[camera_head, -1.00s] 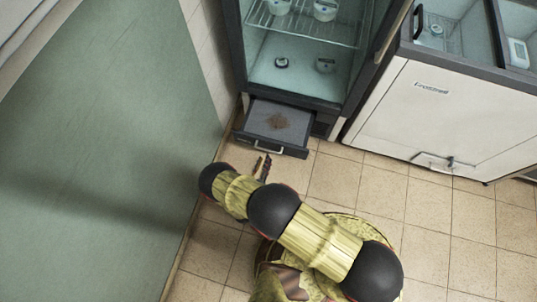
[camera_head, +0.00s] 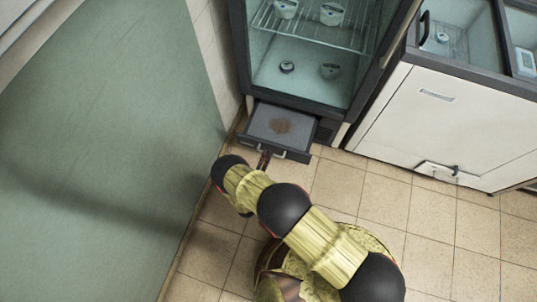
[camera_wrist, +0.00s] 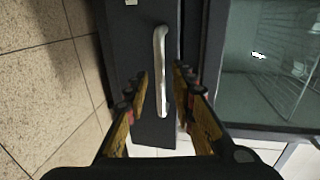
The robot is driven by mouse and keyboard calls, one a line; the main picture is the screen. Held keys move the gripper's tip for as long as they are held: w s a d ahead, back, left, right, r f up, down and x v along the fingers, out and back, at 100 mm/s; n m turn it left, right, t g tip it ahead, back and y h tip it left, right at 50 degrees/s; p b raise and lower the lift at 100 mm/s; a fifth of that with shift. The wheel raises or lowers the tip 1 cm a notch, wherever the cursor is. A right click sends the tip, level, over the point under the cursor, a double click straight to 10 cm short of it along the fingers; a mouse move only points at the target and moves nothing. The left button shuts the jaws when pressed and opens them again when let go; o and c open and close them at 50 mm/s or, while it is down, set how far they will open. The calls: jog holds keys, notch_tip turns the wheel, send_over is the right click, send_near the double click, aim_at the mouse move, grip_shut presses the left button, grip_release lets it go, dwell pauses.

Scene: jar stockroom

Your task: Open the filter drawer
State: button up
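The filter drawer (camera_head: 297,155) sticks out from the bottom of the glass-front fridge, with a grey panel (camera_head: 262,122) bearing a brown patch inside it. Its pale bar handle (camera_head: 280,155) is on the dark front; the handle also shows in the wrist view (camera_wrist: 159,45). My gripper (camera_head: 264,160) is at the left part of the handle in the head view. In the wrist view my gripper (camera_wrist: 161,73) is open, with one finger on each side of the handle. I cannot tell whether either finger touches it.
The fridge (camera_head: 240,55) holds several small pots and jars on its shelves. A white chest freezer (camera_head: 400,125) stands to the right. A green wall or panel (camera_head: 100,140) runs close along my arm's left. Tiled floor (camera_head: 390,205) is clear in front of the freezer.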

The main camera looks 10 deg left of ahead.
jog(key=shift+b+x, duration=0.35)
jog(key=shift+x, duration=1.3)
jog(key=shift+c, duration=0.5)
grip_shut()
